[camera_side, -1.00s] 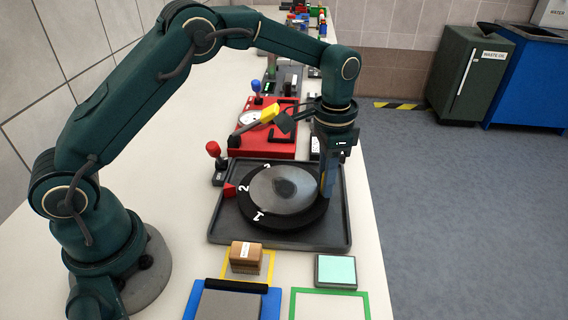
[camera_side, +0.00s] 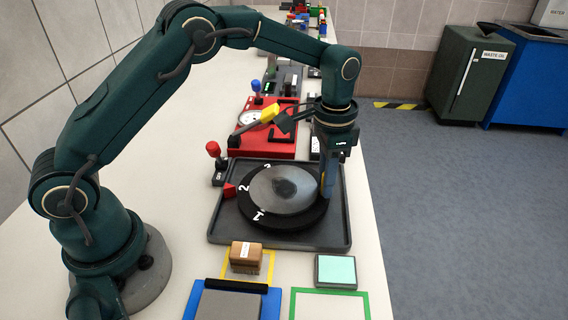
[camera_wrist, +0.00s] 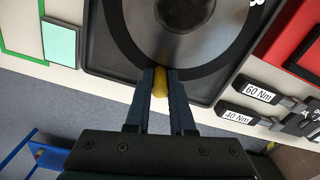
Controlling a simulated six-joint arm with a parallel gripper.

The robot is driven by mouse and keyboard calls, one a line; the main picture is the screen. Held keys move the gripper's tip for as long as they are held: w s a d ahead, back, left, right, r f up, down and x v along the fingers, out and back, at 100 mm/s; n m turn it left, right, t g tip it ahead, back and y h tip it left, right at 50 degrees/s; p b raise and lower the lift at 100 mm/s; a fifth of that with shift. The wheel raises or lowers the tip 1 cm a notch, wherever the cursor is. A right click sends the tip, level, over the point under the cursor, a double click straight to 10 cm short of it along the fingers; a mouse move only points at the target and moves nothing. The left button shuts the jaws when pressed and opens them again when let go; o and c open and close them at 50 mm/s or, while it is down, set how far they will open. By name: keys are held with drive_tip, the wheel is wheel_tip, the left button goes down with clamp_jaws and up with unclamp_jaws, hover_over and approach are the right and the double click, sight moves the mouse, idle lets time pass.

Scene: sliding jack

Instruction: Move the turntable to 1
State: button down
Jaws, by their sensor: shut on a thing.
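The turntable (camera_side: 283,190) is a grey disc with a black rim bearing white numbers 1, 2 and 3. It lies on a dark tray (camera_side: 225,232). A red pointer (camera_side: 229,190) stands at its left edge, and the 2 is beside it. The 1 is at the front left of the rim and the 3 at the back left. My gripper (camera_side: 326,194) is at the turntable's right edge, pointing down. In the wrist view my gripper (camera_wrist: 160,78) is shut on a yellow knob (camera_wrist: 160,84) at the rim; its fingers partly hide the knob.
A red-handled lever (camera_side: 214,152) stands behind the tray's left corner. A red box with a gauge (camera_side: 258,140) is behind the tray. In front lie a cardboard box (camera_side: 245,257), a mint-topped block (camera_side: 336,271) and coloured frames. Sockets labelled 60 Nm and 40 Nm (camera_wrist: 237,118) are near my gripper.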

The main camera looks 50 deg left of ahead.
sight(302, 220)
drive_tip(key=shift+d+r, duration=0.1)
drive_tip(key=s+m, duration=0.1)
drive_tip(key=s+d+m, duration=0.1)
drive_tip(key=m, duration=0.1)
drive_tip(key=shift+d+m, duration=0.15)
drive_tip(key=shift+m, duration=0.15)
drive_tip(key=s+m, duration=0.1)
drive_tip(key=m, duration=0.1)
drive_tip(key=shift+s+d+m, duration=0.3)
drive_tip(key=shift+s, duration=0.05)
drive_tip(key=s+m, duration=0.2)
drive_tip(key=m, duration=0.1)
drive_tip(key=shift+s+d, duration=0.1)
drive_tip(key=shift+d, duration=0.05)
drive_tip(key=shift+s+m, duration=0.85)
drive_tip(key=shift+m, duration=0.65)
drive_tip(key=c, duration=1.1)
unclamp_jaws()
drive_tip(key=shift+a, duration=0.2)
drive_tip(key=shift+o, duration=0.2)
drive_tip(key=shift+r, duration=2.55)
